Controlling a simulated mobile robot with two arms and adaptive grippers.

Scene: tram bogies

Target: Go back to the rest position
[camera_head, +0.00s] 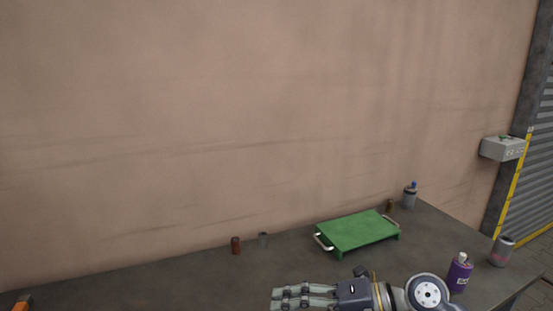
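My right gripper (274,298) comes in from the right at the bottom of the head view, over the near part of the dark table (190,275). Its fingers point left and lie close together. Whether they are open or shut is unclear, and I see nothing held between them. The frame's lower edge cuts off part of this arm. My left gripper is not in view.
A green tray-like stand (357,232) with pale handles is on the table. A purple bottle (459,274), a grey can (501,251) and a blue-topped bottle (410,195) stand right. A wall runs behind.

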